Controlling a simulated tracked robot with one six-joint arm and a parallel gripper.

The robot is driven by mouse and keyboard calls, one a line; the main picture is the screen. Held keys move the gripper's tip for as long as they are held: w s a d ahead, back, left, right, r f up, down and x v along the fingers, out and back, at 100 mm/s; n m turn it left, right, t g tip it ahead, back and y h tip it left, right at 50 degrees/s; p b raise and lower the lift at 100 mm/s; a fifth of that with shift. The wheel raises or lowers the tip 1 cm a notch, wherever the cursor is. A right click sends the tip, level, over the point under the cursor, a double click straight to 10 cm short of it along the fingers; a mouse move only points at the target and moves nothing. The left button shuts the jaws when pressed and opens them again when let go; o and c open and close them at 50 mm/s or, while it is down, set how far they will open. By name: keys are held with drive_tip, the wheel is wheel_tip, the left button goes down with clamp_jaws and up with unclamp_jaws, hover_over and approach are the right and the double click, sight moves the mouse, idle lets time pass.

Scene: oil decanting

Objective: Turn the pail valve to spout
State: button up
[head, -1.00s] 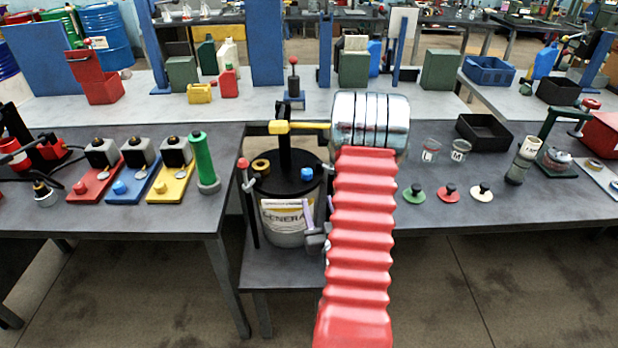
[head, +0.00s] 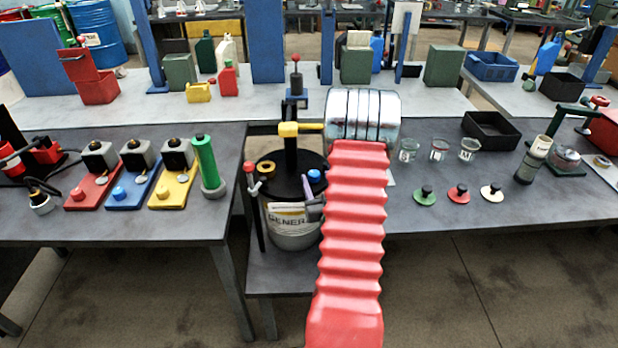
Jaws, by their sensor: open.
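The pail (head: 292,228) stands on a low grey shelf between the two front tables. It is whitish with a printed label and a black lid (head: 283,180). A black post (head: 290,158) rises from the lid. A purple lever-like part (head: 312,195) with a grey piece shows at the pail's right side, partly covered by my red arm. My gripper is hidden behind the silver end of my arm.
A blue cap (head: 314,175) and a brass ring (head: 266,168) are on the lid. A red-tipped rod (head: 250,168) stands at the pail's left. A green cylinder (head: 207,165) stands at the left table's edge.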

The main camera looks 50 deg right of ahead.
drive_tip(key=shift+w+d, duration=0.25)
drive_tip(key=shift+w, duration=0.05)
drive_tip(key=shift+c, duration=0.2)
drive_tip(key=shift+a, duration=0.1)
drive_tip(key=c, duration=0.9)
drive_tip(key=shift+w+d, duration=0.1)
drive_tip(key=shift+d, duration=0.1)
drive_tip(key=shift+c, duration=0.6)
drive_tip(key=shift+a, duration=0.1)
